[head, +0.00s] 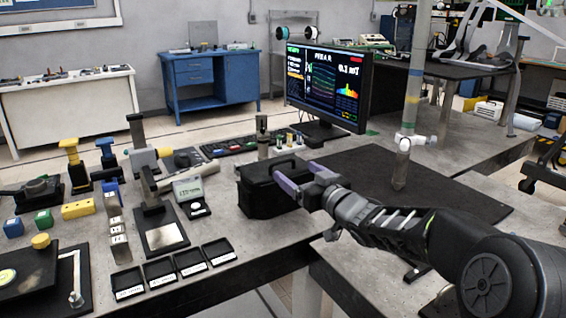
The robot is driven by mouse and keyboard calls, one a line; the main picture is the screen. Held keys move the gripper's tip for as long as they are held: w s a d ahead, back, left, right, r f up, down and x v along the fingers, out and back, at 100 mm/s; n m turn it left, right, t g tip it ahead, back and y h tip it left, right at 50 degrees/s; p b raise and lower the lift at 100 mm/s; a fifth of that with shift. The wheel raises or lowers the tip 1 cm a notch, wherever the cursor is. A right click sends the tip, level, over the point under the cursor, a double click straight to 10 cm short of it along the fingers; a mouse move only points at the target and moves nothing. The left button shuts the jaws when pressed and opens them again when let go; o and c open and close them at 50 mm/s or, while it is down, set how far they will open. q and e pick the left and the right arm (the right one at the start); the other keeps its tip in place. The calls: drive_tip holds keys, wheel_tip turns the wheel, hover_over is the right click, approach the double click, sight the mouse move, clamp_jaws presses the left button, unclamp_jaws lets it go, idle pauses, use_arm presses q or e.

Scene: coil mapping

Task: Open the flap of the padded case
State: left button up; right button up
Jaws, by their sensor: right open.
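The padded case (257,194) is a black box-shaped bag on the grey bench, near the middle of the head view. Its flap looks closed, though the gripper covers part of its right side. My right gripper (283,172) reaches in from the right, with its pale purple fingers at the top right of the case. The fingers are open and show apart from each other. I cannot tell whether they touch the case. My left gripper is out of view.
A monitor (327,85) stands behind the case. Small labelled black trays (190,262) lie in front of it at left. Blocks, stands and a small meter (188,189) crowd the left of the bench. A black mat (400,190) at right is mostly clear, with a vertical pole (413,95) beyond.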

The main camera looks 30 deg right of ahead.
sight(284, 163)
drive_tip(key=w, duration=0.7)
drive_tip(key=shift+w, duration=0.4)
drive_tip(key=shift+c, duration=0.4)
drive_tip(key=c, duration=1.7)
